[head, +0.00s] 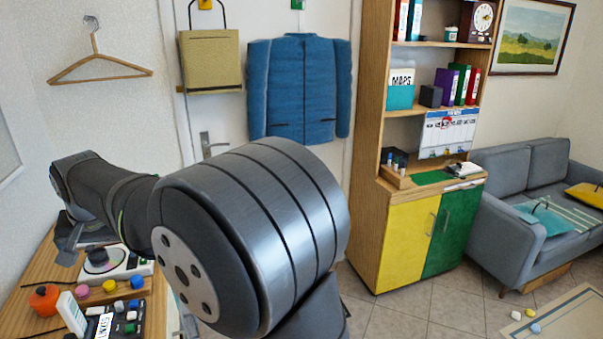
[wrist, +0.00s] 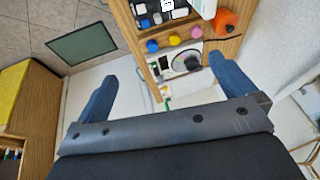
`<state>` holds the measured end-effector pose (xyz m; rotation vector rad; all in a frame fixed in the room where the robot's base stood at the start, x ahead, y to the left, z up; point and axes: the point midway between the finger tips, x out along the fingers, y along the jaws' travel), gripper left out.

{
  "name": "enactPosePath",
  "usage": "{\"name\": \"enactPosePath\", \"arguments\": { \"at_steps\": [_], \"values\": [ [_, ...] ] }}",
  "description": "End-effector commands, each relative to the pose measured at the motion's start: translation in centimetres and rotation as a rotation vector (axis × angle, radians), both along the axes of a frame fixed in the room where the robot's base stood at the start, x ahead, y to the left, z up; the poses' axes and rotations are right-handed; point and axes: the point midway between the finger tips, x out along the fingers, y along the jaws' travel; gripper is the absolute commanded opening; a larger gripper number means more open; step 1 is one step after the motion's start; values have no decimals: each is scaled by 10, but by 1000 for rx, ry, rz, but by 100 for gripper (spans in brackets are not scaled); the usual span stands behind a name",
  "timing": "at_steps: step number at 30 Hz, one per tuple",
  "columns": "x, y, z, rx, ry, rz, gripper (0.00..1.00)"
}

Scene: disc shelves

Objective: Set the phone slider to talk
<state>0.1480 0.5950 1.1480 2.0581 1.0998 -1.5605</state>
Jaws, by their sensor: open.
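I cannot make out a phone slider for certain in either view. A white device with a dark round disc (head: 100,262) lies on the wooden desk at the left of the head view, partly behind my arm. It also shows in the wrist view (wrist: 187,62), near the right finger. My gripper (wrist: 161,70) is open and empty, its two blue-grey fingers wide apart. A white upright box (head: 72,314), whose kind I cannot tell, stands by a dark panel with small coloured blocks (wrist: 160,12).
A shelf unit with yellow and green doors (head: 405,237) stands right of centre, a grey sofa (head: 495,165) farther right. The tiled floor between is mostly clear.

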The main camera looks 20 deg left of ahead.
Motion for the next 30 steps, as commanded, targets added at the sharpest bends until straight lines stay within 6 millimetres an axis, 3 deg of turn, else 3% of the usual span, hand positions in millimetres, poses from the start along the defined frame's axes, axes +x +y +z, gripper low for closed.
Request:
{"name": "enactPosePath", "arguments": {
  "at_steps": [1, 9, 10, 14, 17, 30],
  "values": [
    [0, 0, 0, 0, 0, 0, 94],
    [0, 0, 0, 0, 0, 0, 41],
    [0, 0, 0, 0, 0, -1, 38],
    [3, 2, -4, -3, 33, -51, 38],
    [11, 7, -11, -10, 115, -185, 38],
    [64, 38, -57, -148, 674, -1178, 38]
  ]
}}
